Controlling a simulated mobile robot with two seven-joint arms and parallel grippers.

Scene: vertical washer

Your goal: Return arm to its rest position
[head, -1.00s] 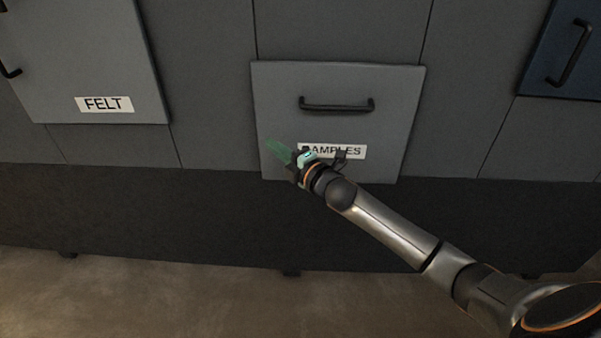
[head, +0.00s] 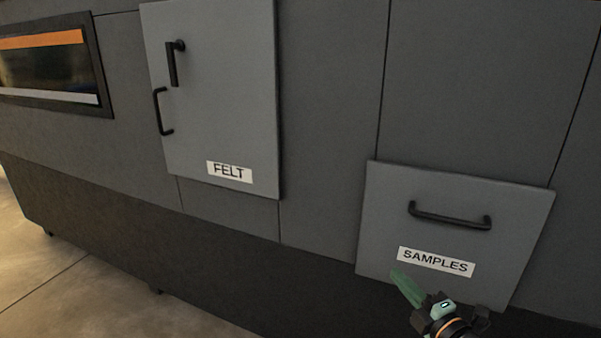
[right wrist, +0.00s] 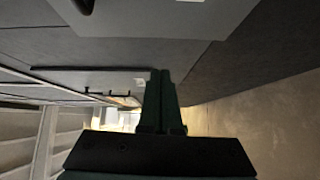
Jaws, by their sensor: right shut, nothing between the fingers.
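My right gripper (head: 407,287) is at the lower right of the head view, in front of the lower edge of the grey SAMPLES panel (head: 385,210). Its green fingers are together with nothing between them. In the right wrist view the shut fingers (right wrist: 161,100) point away from the camera, beside the washer's front. Most of my right arm is outside the head view. My left gripper is in neither view.
The SAMPLES panel has a black bar handle (head: 450,216). The grey FELT door (head: 220,100) has black handles and stands left of it. A window with an orange stripe (head: 45,70) is at the far left. Bare floor (head: 60,285) lies at the lower left.

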